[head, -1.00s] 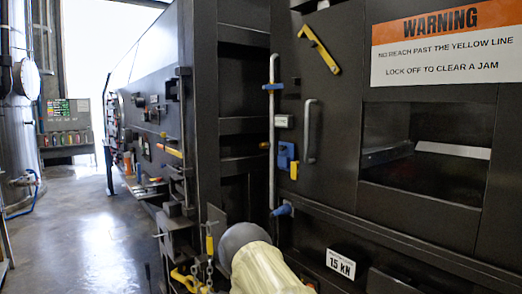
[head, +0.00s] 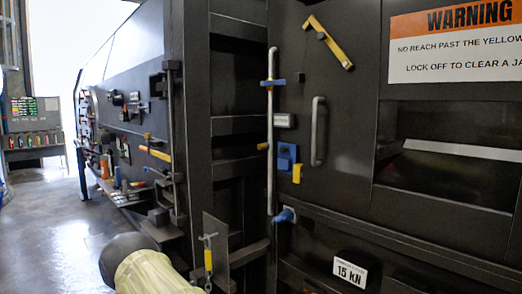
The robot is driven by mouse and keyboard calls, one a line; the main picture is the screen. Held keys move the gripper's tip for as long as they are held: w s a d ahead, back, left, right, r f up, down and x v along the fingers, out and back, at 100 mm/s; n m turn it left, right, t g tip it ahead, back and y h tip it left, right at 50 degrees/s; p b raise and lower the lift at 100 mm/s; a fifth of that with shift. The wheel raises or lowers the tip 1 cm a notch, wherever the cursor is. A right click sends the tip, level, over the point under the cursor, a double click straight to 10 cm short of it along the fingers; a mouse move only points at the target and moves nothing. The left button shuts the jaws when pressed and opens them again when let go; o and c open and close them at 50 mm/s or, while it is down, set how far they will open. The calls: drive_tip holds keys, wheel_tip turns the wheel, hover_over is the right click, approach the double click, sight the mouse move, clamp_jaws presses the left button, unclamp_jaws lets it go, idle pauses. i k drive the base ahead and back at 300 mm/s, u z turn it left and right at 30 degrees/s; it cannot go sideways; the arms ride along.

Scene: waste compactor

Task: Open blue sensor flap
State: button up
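A small blue part (head: 287,157), which looks like the sensor flap, sits on the dark compactor front right of a vertical grey rod (head: 271,130). A yellow tab (head: 297,173) is at its lower right. It looks closed against the panel, but it is too small to tell for sure. Two other blue parts show: a bracket (head: 272,82) on the rod and a knob (head: 285,215) near its lower end. My arm's dark joint and cream-covered link show at the bottom left, well apart from the blue part. My gripper is out of view.
A grey handle (head: 318,131) stands right of the blue part, and a yellow lever (head: 328,42) is above. A metal plate with a yellow-handled hook (head: 209,258) rises at the lower middle. An opening lies below the warning sign (head: 455,40). Floor (head: 60,225) at left is clear.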

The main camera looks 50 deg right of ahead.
sight(286, 158)
drive_tip(key=z, duration=0.35)
drive_tip(key=i, duration=0.5)
drive_tip(key=z, duration=0.5)
